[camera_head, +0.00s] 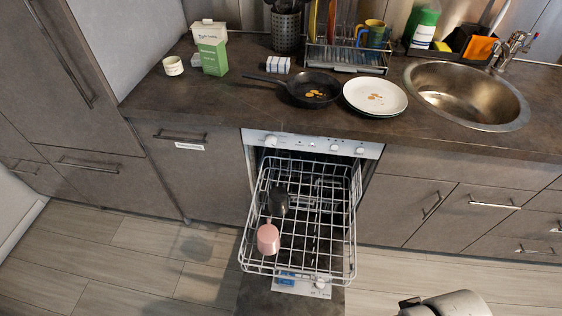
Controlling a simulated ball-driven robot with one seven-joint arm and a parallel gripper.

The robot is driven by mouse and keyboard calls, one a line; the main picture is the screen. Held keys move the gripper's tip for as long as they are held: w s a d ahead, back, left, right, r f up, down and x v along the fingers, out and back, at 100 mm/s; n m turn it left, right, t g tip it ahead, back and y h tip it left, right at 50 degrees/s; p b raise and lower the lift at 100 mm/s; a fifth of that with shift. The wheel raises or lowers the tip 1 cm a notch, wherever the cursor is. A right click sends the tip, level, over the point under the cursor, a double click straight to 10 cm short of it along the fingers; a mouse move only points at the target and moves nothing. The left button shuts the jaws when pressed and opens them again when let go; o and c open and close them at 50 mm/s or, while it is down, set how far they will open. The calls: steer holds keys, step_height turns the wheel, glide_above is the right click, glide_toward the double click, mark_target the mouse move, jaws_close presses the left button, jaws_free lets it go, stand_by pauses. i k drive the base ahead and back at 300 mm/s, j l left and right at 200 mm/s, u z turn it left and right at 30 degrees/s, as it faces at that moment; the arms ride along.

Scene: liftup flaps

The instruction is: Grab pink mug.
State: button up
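A pink mug (268,239) sits in the front left part of the pulled-out dishwasher rack (335,274). A dark mug or cup (278,200) stands just behind it in the same rack. The wire bars of the rack surround both. A grey and white part of my arm (445,305) shows at the bottom edge, right of the rack and apart from the pink mug. My gripper's fingers are not in the picture.
The open dishwasher door (256,297) lies under the rack. The counter above holds a black pan (312,92), white plates (375,96), a green and white carton (211,50), a small white cup (173,66) and a sink (466,94). The floor on both sides is clear.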

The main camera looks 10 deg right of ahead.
mark_target(268, 239)
steer(key=l+u, duration=0.4)
steer(key=l, duration=0.2)
steer(key=k+l+u, duration=0.15)
steer(key=l+u, duration=0.3)
steer(key=l, duration=0.15)
